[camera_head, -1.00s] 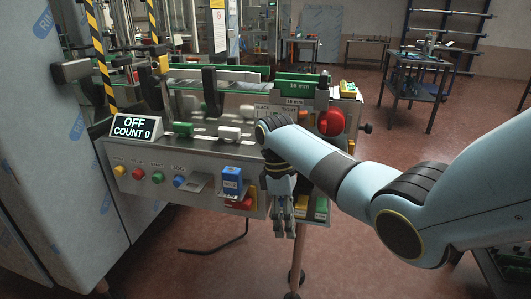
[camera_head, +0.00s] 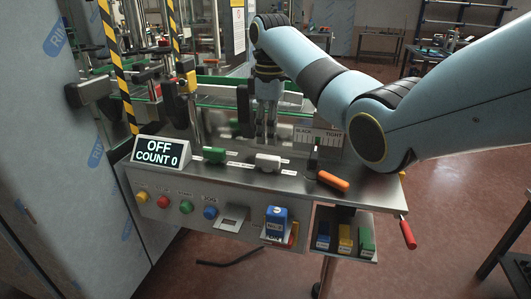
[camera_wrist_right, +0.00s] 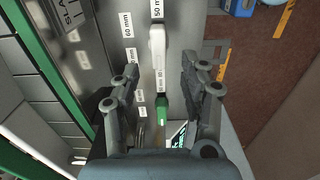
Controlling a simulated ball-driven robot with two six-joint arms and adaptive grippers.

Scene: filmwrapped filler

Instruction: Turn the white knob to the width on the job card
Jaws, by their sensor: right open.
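The white knob (camera_head: 268,162) sits on the steel panel top, right of a green knob (camera_head: 215,155). In the right wrist view the white knob (camera_wrist_right: 157,48) is long and lines up with a "50 mm" label (camera_wrist_right: 157,9); a "60 mm" label (camera_wrist_right: 127,25) lies to its left. My right gripper (camera_head: 266,133) points down above and behind the white knob. In the wrist view its fingers (camera_wrist_right: 160,68) are open and spread on either side of the knob's line, apart from it. No job card is readable now. My left gripper is out of view.
The lit display (camera_head: 160,151) reads OFF, COUNT 0. An orange handle (camera_head: 333,181) lies right of the knob. A blue block (camera_head: 276,216) and coloured buttons are on the front face. A tray of coloured blocks (camera_head: 345,238) hangs below right. My right arm covers the panel's back right.

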